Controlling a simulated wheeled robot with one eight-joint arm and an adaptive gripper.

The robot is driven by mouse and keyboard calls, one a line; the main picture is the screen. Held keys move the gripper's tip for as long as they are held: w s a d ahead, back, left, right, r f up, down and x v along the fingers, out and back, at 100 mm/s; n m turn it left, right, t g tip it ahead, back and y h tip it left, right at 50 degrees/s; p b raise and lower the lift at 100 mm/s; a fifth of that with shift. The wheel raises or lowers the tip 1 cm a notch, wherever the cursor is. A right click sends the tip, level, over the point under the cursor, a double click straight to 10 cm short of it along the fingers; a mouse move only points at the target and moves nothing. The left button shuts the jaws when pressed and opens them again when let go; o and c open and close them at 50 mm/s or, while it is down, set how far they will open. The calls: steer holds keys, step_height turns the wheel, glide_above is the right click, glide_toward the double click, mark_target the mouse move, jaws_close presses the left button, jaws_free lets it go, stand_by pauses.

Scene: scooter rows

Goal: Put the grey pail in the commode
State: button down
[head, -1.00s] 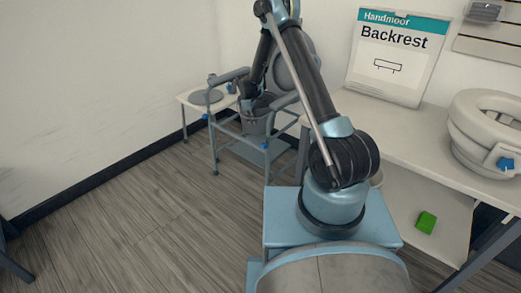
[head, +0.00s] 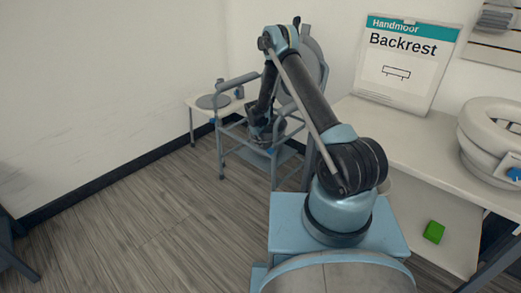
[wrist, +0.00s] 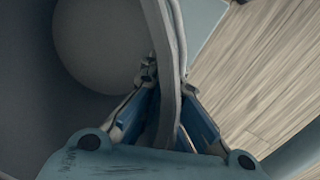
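The commode (head: 237,80), a grey-blue frame chair with armrests, stands near the far wall in the head view. My gripper (wrist: 168,88) is shut on the wall of the grey pail (wrist: 100,50), one finger inside and one outside. In the wrist view the pail's round bottom shows at upper left. In the head view my gripper and the pail are down between the commode's armrests, largely hidden by my arm and the frame. I cannot tell whether the pail rests on anything.
A small white table (head: 203,104) stands left behind the commode. On the right, a white table (head: 415,135) holds a Backrest sign (head: 400,62) and a raised toilet seat (head: 485,130). A green block (head: 434,231) lies on its lower shelf.

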steer(key=shift+f, duration=1.6)
steer(key=c, duration=1.8)
jaws_free()
step_height(320, 180, up, 12)
steer(key=s+a, duration=0.1)
steer(key=shift+a, duration=0.4)
steer(key=shift+s, duration=0.1)
